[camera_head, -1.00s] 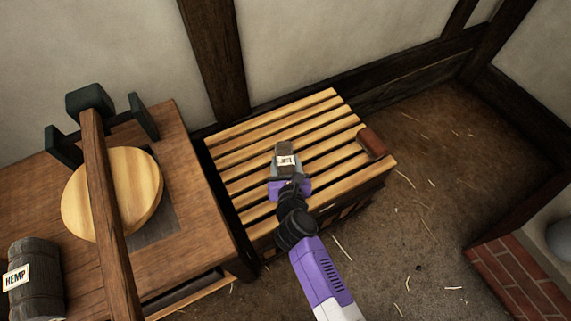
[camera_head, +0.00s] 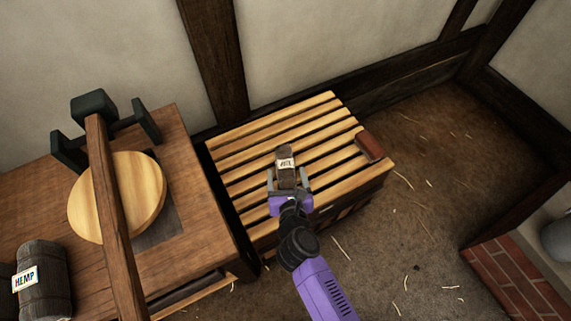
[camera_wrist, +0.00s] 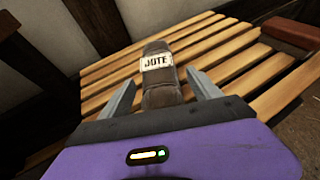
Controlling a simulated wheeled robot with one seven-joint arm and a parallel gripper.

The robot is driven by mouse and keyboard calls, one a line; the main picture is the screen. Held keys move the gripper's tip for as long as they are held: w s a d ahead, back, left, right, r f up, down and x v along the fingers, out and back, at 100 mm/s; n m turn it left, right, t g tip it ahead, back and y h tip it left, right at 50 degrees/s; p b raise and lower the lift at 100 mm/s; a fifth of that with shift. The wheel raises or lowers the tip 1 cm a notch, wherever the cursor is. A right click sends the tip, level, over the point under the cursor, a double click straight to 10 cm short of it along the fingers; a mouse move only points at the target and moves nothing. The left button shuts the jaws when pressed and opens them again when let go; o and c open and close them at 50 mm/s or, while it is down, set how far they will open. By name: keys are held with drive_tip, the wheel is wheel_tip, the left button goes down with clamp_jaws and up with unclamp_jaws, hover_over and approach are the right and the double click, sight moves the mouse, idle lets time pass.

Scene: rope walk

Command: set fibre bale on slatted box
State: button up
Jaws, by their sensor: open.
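The fibre bale (camera_head: 286,175) is a small dark brown block with a white label, which reads JUTE in the wrist view (camera_wrist: 160,92). It rests on the slats of the slatted box (camera_head: 325,118), near the middle of its top. My gripper (camera_head: 288,182) is open, with a grey finger on each side of the bale's near end. In the wrist view a gap shows between each finger and the bale. The bale's underside is hidden.
A reddish-brown block (camera_head: 369,146) lies at the box's right edge. A wooden table (camera_head: 205,205) at left holds a round wooden disc (camera_head: 145,195) and a dark bale labelled HEMP (camera_head: 43,280). A wooden post (camera_head: 112,220) rises in front. Brick edging (camera_head: 505,285) is at lower right.

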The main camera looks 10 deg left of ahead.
drive_tip(key=p+v, duration=0.1)
drive_tip(key=v, duration=0.6)
drive_tip(key=shift+s+r+p, duration=0.1)
drive_tip(key=shift+p, duration=0.25)
drive_tip(key=s+d+r+n+t+h, duration=0.1)
drive_tip(key=s+d+r+n+t, duration=0.1)
drive_tip(key=s+d+r+n, duration=0.45)
drive_tip(key=s+d+r+n+t+h, duration=0.1)
drive_tip(key=s+d+r+n+h, duration=0.15)
drive_tip(key=s+d+n, duration=0.7)
drive_tip(key=s+d+r+n, duration=0.3)
drive_tip(key=s+r+n, duration=0.3)
drive_tip(key=s+n, duration=0.1)
drive_tip(key=s+d+r+n+g, duration=0.1)
drive_tip(key=s+d+r+n, duration=0.2)
drive_tip(key=s+r+n, duration=0.3)
drive_tip(key=n, duration=0.4)
drive_tip(key=shift+s+d+r+n+g+y, duration=0.2)
drive_tip(key=shift+s+n+g+y, duration=0.1)
drive_tip(key=shift+s+y, duration=0.1)
